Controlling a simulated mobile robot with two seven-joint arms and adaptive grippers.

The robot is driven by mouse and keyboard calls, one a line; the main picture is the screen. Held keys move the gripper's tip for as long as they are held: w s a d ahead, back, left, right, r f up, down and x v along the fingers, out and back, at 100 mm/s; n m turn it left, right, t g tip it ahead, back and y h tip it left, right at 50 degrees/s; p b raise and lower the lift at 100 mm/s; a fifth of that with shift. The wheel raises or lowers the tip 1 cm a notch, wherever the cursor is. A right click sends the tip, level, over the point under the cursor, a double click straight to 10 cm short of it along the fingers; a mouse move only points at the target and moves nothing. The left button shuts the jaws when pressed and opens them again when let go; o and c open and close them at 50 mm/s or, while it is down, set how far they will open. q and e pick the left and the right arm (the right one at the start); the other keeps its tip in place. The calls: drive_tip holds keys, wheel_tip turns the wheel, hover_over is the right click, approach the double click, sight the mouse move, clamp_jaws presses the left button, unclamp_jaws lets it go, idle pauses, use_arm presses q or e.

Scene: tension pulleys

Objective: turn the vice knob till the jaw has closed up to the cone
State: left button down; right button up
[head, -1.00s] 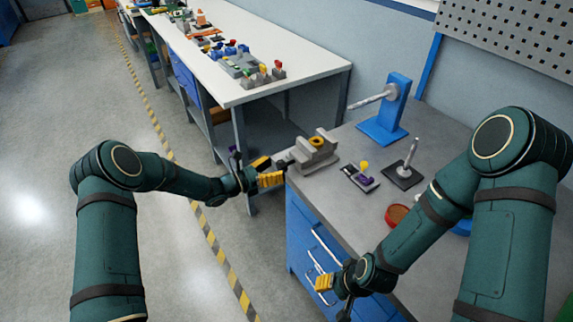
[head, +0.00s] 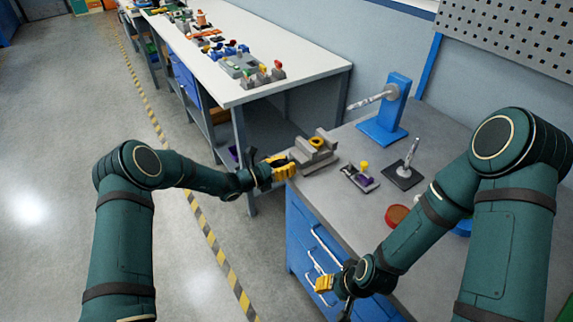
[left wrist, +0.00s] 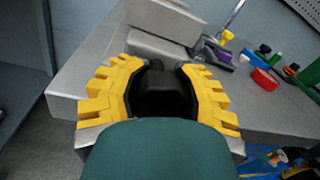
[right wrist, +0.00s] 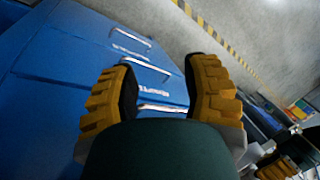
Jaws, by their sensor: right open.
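The grey vice (head: 318,159) stands at the near left corner of the grey bench. A yellow-orange piece, apparently the cone (head: 317,142), sits between its jaws; the jaw gap is too small to judge. My left gripper (head: 284,166) is at the vice's left end, its fingers on either side of the dark knob. In the left wrist view the black knob (left wrist: 163,88) lies between the yellow fingers, with the grey vice body beyond. Whether the dark pads touch the knob cannot be told. My right gripper (right wrist: 158,75) is open and empty in front of the blue drawers.
On the bench (head: 335,200) stand a blue stand with a rod (head: 385,125), a dark plate with an upright pin (head: 404,175), a small fixture with a yellow knob (head: 361,177) and a red dish (head: 397,215). A white-topped table (head: 290,50) stands behind.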

use_arm(q)
drive_tip(key=shift+a, duration=0.15)
drive_tip(key=shift+w+a+f+m+b, duration=0.1)
drive_tip(key=shift+f+m+b, duration=0.05)
drive_tip(key=shift+m+b, duration=0.95)
drive_tip(key=m+b, duration=0.1)
drive_tip(key=m, duration=0.1)
drive_tip(key=shift+m+b, duration=0.3)
drive_tip(key=shift+m, duration=0.4)
use_arm(e)
drive_tip(key=f, duration=0.2)
drive_tip(key=s+f, duration=0.1)
drive_tip(key=shift+s+a+f, duration=0.1)
drive_tip(key=shift+f, duration=0.3)
use_arm(q)
drive_tip(key=c, duration=0.9)
unclamp_jaws()
drive_tip(key=shift+r, duration=0.2)
drive_tip(key=shift+c, duration=0.2)
drive_tip(key=o, duration=0.5)
drive_tip(key=shift+a, duration=0.2)
drive_tip(key=shift+d, duration=0.1)
use_arm(e)
drive_tip(key=shift+a, duration=0.15)
